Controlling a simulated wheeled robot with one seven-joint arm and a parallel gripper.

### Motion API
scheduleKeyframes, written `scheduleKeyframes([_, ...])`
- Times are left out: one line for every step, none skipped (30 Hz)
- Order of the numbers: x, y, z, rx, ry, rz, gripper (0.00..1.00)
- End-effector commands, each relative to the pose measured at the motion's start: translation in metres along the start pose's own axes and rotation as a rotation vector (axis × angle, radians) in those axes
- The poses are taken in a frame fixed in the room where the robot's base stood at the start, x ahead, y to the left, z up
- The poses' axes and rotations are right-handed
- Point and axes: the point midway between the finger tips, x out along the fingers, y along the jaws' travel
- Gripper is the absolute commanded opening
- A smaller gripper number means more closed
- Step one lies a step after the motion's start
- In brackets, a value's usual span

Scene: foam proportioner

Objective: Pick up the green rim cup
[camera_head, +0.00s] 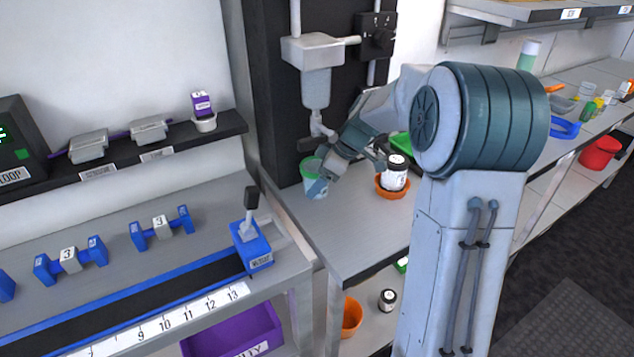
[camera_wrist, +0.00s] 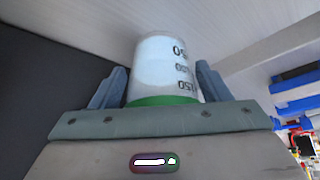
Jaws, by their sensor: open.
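The green rim cup (camera_head: 311,182) is a translucent cup with a green rim. It stands on the grey counter below the dispenser's spout, partly hidden by my gripper (camera_head: 326,172) in the head view. In the wrist view the cup (camera_wrist: 165,70) shows dark volume marks on its side, and its green rim is on the side toward my palm. My gripper (camera_wrist: 161,78) is open, with one finger on each side of the cup. I cannot tell whether either finger touches it.
Right of my gripper, a white jar with a black lid (camera_head: 394,172) stands in an orange bowl (camera_head: 391,191). The dispenser (camera_head: 315,85) hangs above the cup. A blue lever unit (camera_head: 251,247) is to the left. My arm hides part of the counter.

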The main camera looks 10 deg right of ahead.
Motion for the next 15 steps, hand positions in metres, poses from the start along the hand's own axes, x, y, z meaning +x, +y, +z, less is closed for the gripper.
scheduleKeyframes([0.0025,-0.0002,-0.0001,0.0,0.0,0.0,0.7])
scheduleKeyframes([0.003,-0.0002,-0.0002,0.0,0.0,0.0,0.7])
scheduleKeyframes([0.0031,-0.0001,-0.0002,0.0,0.0,0.0,0.7])
scheduleKeyframes([0.003,-0.0001,-0.0002,-0.001,0.0,0.0,0.7])
scheduleKeyframes([0.0029,-0.0001,-0.0002,0.0,0.0,0.0,0.7])
scheduleKeyframes([0.0028,-0.0001,-0.0002,-0.001,0.0,0.0,0.7])
scheduleKeyframes([0.0028,-0.0001,-0.0002,-0.001,0.0,0.0,0.7])
scheduleKeyframes([0.0027,-0.0001,-0.0002,0.0,0.0,0.0,0.64])
scheduleKeyframes([0.0026,-0.0001,-0.0002,-0.001,0.0,0.0,0.53])
scheduleKeyframes([0.0026,-0.0001,-0.0002,0.0,0.0,0.0,0.45])
scheduleKeyframes([0.0025,-0.0001,-0.0002,0.0,0.0,0.001,0.37])
scheduleKeyframes([0.0025,-0.0001,-0.0002,0.0,0.0,0.001,0.35])
scheduleKeyframes([0.0025,-0.0001,-0.0002,0.0,0.0,0.0,0.35])
scheduleKeyframes([0.0023,0.0,-0.0004,-0.001,0.0,0.001,0.35])
scheduleKeyframes([0.0023,0.0,-0.0004,-0.001,0.0,0.001,0.35])
